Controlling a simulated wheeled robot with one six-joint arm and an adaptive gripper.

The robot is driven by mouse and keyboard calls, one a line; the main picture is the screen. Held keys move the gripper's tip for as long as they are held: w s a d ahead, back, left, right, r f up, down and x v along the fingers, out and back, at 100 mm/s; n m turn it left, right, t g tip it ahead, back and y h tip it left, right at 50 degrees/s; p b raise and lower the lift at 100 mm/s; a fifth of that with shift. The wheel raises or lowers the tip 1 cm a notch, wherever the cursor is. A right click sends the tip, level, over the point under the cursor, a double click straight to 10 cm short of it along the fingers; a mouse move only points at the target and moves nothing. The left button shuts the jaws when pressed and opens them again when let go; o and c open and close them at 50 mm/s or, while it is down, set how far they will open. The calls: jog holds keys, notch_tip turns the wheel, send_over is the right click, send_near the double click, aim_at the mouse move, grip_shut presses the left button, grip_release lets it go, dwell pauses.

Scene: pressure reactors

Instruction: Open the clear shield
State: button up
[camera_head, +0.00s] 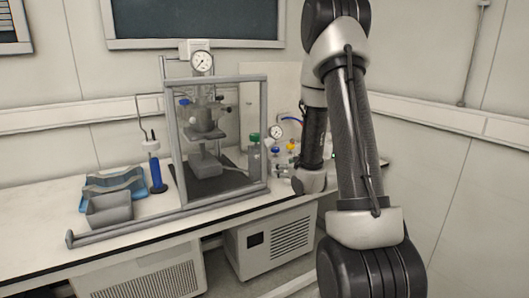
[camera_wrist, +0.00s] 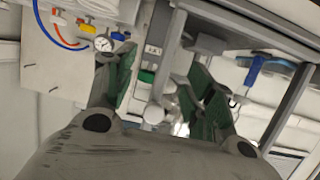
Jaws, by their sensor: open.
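The clear shield is a grey-framed see-through panel (camera_head: 267,130) in front of the reactor (camera_head: 205,130) on the bench in the head view. Its bottom rail runs along the bench front. My gripper (camera_head: 303,181) is low beside the shield's right edge, partly hidden by my arm. In the wrist view my gripper (camera_wrist: 163,88) is open, with green-padded fingers apart. A grey frame post (camera_wrist: 166,48) shows between the fingers; I cannot tell whether it lies between the pads or beyond them. No contact is visible.
Grey and blue trays (camera_head: 110,205) and a blue-based bottle (camera_head: 156,176) stand left of the shield. A gauge (camera_head: 275,132) and small coloured valves are behind its right side. Cabinets (camera_head: 268,240) sit under the bench.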

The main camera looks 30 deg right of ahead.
aim_at(271, 143)
notch_tip(271, 143, up, 8)
jog(key=w+a+t, duration=0.1)
jog(key=a+t, duration=0.1)
jog(key=t, duration=0.2)
jog(key=shift+y, duration=0.3)
jog(key=w, duration=0.7)
jog(key=shift+w+d+f, duration=0.2)
jog(key=shift+w+f, duration=0.05)
jog(key=shift+w, duration=0.1)
jog(key=shift+c, duration=0.2)
